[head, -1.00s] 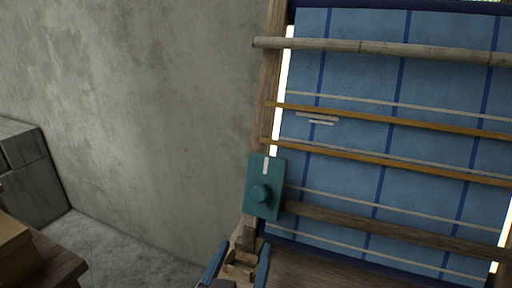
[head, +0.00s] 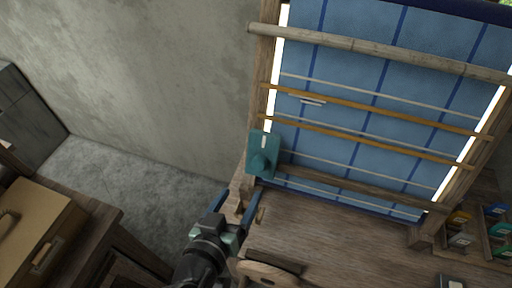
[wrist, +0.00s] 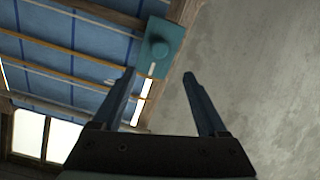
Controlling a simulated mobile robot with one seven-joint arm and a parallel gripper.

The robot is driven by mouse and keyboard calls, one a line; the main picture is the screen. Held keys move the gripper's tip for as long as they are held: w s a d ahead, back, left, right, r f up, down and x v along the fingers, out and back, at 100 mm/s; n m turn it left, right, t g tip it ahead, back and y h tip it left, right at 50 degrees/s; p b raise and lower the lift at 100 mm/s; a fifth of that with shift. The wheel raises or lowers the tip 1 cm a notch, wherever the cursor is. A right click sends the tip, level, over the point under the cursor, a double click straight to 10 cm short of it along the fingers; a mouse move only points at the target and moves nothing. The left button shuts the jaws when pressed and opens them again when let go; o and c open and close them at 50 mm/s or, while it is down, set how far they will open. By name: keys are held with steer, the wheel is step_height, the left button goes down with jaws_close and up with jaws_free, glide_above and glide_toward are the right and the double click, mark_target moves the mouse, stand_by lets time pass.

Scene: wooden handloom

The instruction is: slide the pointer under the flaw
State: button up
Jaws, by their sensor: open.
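The pointer, a teal plate with a round knob and a white mark (head: 263,154), sits at the left end of the wooden rail (head: 350,187), by the loom's left post. It also shows in the wrist view (wrist: 160,47), beyond my fingertips. The flaw, a few short pale threads (head: 308,100), lies on the blue cloth above and to the right of the pointer. My gripper (head: 238,196) is open and empty, below and slightly left of the pointer. In the wrist view my gripper's fingers (wrist: 159,75) frame a gap just short of the pointer, apart from it.
Two orange bars (head: 370,107) and a pale round beam (head: 370,48) cross the cloth. The loom's wooden bench (head: 330,235) lies below. A chest with a tan box (head: 35,235) stands at left. Small coloured items in a rack (head: 490,225) are at right.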

mark_target(258, 166)
steer(key=p+x, duration=0.2)
steer(key=x, duration=1)
steer(key=shift+w+d, duration=0.15)
steer(key=shift+w, duration=0.25)
jaws_close()
steer(key=shift+f, duration=0.1)
stand_by(0.9)
